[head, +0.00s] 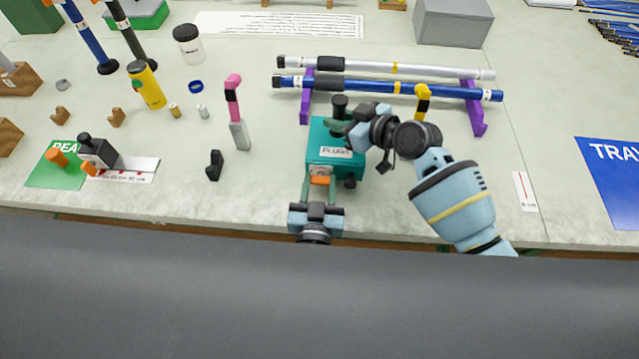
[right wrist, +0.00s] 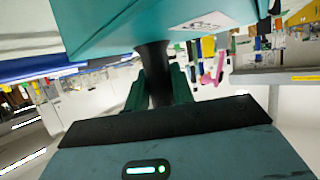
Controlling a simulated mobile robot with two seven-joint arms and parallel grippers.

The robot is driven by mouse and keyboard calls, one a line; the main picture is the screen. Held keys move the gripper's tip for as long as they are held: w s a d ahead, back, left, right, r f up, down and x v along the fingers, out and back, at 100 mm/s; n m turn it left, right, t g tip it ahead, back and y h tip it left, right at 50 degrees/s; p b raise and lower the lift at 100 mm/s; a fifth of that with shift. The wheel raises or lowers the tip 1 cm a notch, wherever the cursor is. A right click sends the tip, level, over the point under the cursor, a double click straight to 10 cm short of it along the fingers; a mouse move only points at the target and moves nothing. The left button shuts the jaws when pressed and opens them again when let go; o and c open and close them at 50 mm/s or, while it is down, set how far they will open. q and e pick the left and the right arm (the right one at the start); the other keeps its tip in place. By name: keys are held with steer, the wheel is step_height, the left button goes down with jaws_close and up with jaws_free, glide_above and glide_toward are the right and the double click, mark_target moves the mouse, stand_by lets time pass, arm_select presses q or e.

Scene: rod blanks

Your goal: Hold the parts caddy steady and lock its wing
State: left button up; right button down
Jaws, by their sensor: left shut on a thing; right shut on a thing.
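The parts caddy (head: 343,158) is a teal box with a white PLUGS label, standing near the table's front edge. A black knob (head: 340,104) rises at its far side, and another black knob (head: 350,182) shows at its near right corner. My left gripper (head: 320,179) is shut on an orange tab at the caddy's near side. My right gripper (head: 345,131) reaches in from the right over the caddy. In the right wrist view its green fingers are shut around a black post (right wrist: 153,70) against the teal box (right wrist: 120,25). I cannot tell which part is the wing.
Silver and blue rods (head: 400,88) lie on a purple rack (head: 473,112) just behind the caddy. A blue tray mat (head: 615,180) lies right.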

arm_select(q)
steer(key=shift+m, duration=0.7)
steer(key=o, duration=1)
steer(key=s, duration=1.2)
